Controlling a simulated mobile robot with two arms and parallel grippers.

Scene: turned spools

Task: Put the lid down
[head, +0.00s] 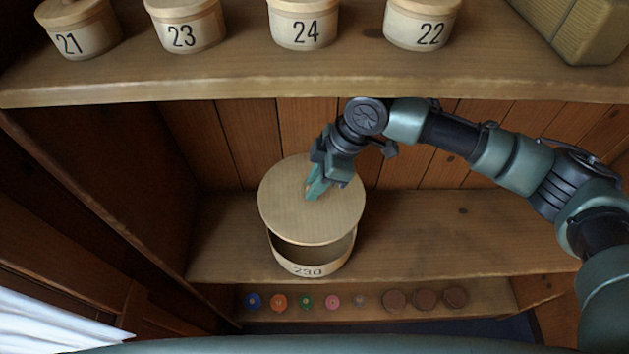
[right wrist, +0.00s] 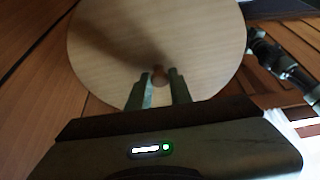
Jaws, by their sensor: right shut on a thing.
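The lid (head: 300,215) is a round pale wooden disc with a small knob. My right gripper (head: 314,190) is shut on the knob and holds the lid above a round wooden box marked 230 (head: 312,262). The lid is tilted or raised, and a dark gap shows between it and the box's front rim. The lid hides most of the box's opening. In the right wrist view the lid (right wrist: 200,45) fills the upper middle, with its knob between the fingertips of the right gripper (right wrist: 159,78). My left gripper is not in view.
Several numbered lidded boxes, among them box 24 (head: 304,30), stand on the upper shelf (head: 250,78). Small coloured spools (head: 279,302) and brown discs (head: 426,299) line a lower ledge. The middle shelf (head: 450,235) is clear right of the box.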

